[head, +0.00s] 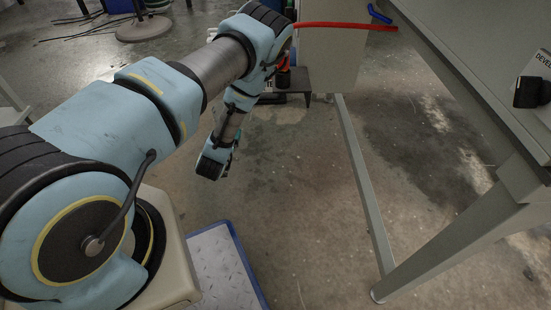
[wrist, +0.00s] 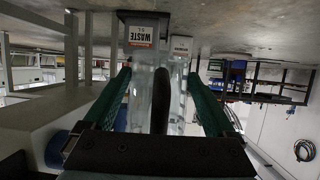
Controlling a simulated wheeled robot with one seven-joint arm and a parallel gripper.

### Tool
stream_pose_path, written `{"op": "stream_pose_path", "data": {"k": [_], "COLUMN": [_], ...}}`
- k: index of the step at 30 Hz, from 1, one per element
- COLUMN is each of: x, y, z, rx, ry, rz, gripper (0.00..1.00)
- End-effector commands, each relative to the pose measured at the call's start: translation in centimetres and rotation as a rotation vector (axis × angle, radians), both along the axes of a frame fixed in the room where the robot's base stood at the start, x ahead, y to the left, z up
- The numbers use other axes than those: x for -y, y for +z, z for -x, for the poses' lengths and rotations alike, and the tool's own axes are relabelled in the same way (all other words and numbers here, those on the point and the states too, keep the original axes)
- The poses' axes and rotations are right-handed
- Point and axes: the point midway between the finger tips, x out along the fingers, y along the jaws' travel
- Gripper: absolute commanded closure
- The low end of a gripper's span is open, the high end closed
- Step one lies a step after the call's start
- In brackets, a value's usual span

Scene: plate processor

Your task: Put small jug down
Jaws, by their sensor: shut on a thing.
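My gripper (wrist: 160,85) shows in the wrist view as two green fingers, one at each side of the picture's middle. A clear vessel with a dark upright part, taken to be the small jug (wrist: 177,100), is between the fingers, and my gripper is shut on it. Its outline blends with a clear container behind or beside it, so its exact edges are hard to tell. In the head view my gripper (head: 233,152) is low over the floor, mostly hidden by my own wrist. The jug cannot be made out there.
A grey bench (head: 490,110) with long legs stands at the right in the head view. A cabinet with a red tube (head: 345,26) is at the back. Open concrete floor lies between.

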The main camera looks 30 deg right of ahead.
Motion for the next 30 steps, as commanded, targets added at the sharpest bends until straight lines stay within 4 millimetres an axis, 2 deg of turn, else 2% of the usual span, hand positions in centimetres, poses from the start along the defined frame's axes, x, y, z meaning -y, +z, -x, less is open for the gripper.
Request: {"op": "stream_pose_path", "data": {"k": [1,3,9,15,21,25,30], "x": [1.6,3.7,9.7,15.2,18.6,19.5,19.7], "y": [-3.1,-5.2,-10.6,-14.7,-16.5,-16.8,-17.1], "z": [-0.2,-0.4,-0.9,-1.2,-1.3,-1.3,-1.2], "rx": [0.001,0.003,0.002,0.002,0.001,-0.001,-0.003], "ry": [-0.025,-0.062,-0.169,-0.268,-0.33,-0.346,-0.349], "rz": [0.006,0.006,0.005,0.004,0.001,0.0,-0.001], "gripper": [0.65,0.65,0.65,0.65,0.65,0.65,0.65]}}
